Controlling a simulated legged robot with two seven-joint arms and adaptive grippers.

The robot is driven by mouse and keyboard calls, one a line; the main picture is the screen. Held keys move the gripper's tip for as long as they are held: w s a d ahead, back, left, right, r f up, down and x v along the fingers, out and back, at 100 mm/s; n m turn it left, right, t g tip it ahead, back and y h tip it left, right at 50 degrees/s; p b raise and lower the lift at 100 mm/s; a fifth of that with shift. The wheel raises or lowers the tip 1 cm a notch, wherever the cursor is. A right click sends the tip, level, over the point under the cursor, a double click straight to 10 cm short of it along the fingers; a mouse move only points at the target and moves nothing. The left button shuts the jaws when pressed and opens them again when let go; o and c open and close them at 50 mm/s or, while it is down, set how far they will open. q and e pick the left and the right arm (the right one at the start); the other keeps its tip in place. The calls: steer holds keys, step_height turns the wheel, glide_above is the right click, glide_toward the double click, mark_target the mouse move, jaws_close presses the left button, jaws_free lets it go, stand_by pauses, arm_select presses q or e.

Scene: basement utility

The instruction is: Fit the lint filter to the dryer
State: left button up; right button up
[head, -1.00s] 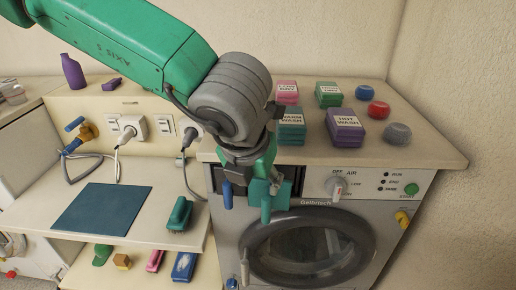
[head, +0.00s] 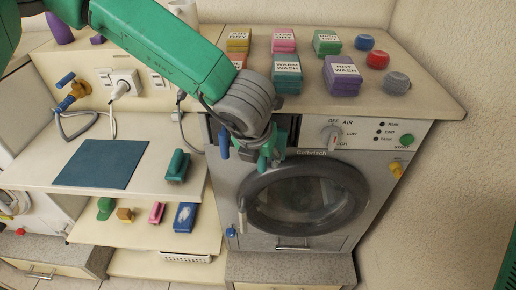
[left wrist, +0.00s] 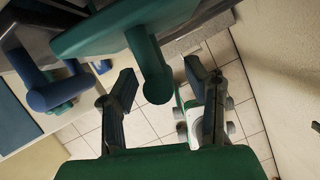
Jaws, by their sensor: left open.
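The lint filter seems to be the teal piece with a rounded grip (head: 263,162) at the upper left of the dryer (head: 355,245) front, beside a dark slot (head: 291,130). My left gripper (head: 271,153) is in front of it and covers much of it. In the left wrist view the teal panel and its round grip (left wrist: 156,82) stand between the spread fingers of my left gripper (left wrist: 160,72). The fingers appear apart from the grip. How deep the filter sits in the slot is hidden. My right gripper is out of view.
A blue handle (head: 223,145) is close left of my gripper; it also shows in the left wrist view (left wrist: 55,95). Labelled blocks (head: 342,75) and round knobs (head: 396,82) lie on the dryer top. Shelves with a teal mat (head: 100,163) are left.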

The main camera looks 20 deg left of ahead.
arm_select(q)
steer(key=shift+w+d+f, duration=0.1)
steer(key=shift+d+f, duration=0.05)
steer(key=shift+d, duration=0.15)
steer(key=shift+a, duration=0.2)
jaws_close()
steer(key=shift+a, duration=0.1)
steer(key=shift+w, duration=0.2)
steer(key=shift+w+a+p, duration=0.1)
steer(key=shift+w+p, duration=0.4)
steer(key=shift+w, duration=0.15)
steer(key=shift+c, duration=0.4)
jaws_free()
steer(key=shift+o, duration=0.4)
steer(key=shift+a, duration=0.1)
